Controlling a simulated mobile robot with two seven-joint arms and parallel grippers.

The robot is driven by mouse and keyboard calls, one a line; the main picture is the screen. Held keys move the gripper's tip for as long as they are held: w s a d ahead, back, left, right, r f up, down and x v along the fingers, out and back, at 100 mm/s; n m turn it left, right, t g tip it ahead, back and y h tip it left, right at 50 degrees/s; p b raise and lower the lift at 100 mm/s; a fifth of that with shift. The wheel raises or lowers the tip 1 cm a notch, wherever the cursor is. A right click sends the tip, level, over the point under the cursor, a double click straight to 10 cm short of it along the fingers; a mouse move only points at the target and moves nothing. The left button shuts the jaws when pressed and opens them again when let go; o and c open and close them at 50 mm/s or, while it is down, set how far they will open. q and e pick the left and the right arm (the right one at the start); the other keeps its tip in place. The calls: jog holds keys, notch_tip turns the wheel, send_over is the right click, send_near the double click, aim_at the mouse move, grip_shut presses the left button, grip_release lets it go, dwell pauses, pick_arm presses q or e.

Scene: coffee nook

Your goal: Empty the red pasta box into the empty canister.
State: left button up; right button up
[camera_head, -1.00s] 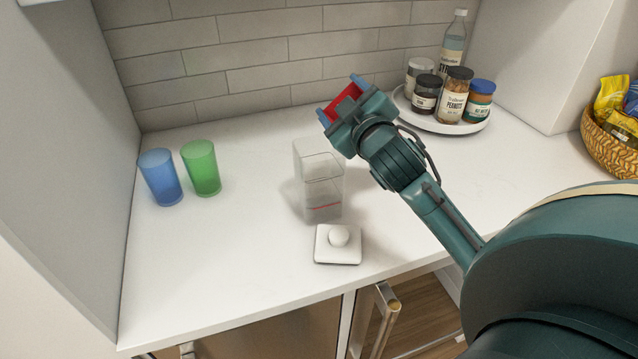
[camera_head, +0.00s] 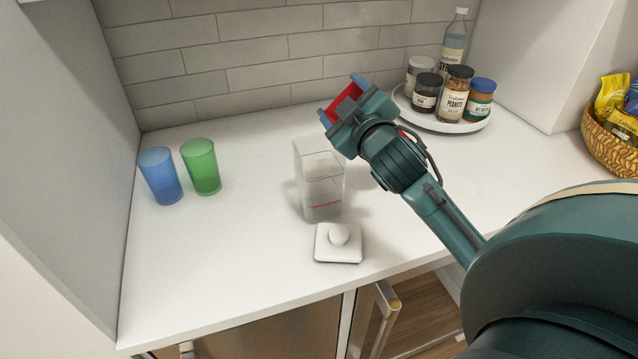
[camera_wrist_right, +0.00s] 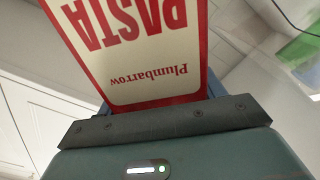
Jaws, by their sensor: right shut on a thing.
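The red pasta box (camera_head: 347,99) is held in my right gripper (camera_head: 342,101), which is shut on it behind the canister's upper right side. In the right wrist view the box (camera_wrist_right: 150,50) shows its cream label with red PASTA lettering, upside down. Most of the box is hidden by the gripper in the head view. The clear canister (camera_head: 320,185) stands upright and open on the counter, with a thin red line low on its wall; no pasta shows in it. Its white lid (camera_head: 338,247) with a round knob lies in front. My left gripper is not in view.
A blue cup (camera_head: 161,177) and a green cup (camera_head: 201,167) stand at the left. A round white tray (camera_head: 440,124) with several jars and a bottle is at the back right. A yellow-filled basket (camera_head: 606,145) is at the far right. The front-left counter is clear.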

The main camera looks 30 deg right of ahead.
jog(key=shift+s, duration=0.25)
jog(key=shift+w, duration=0.2)
jog(key=shift+w+d, duration=0.1)
jog(key=shift+w, duration=0.6)
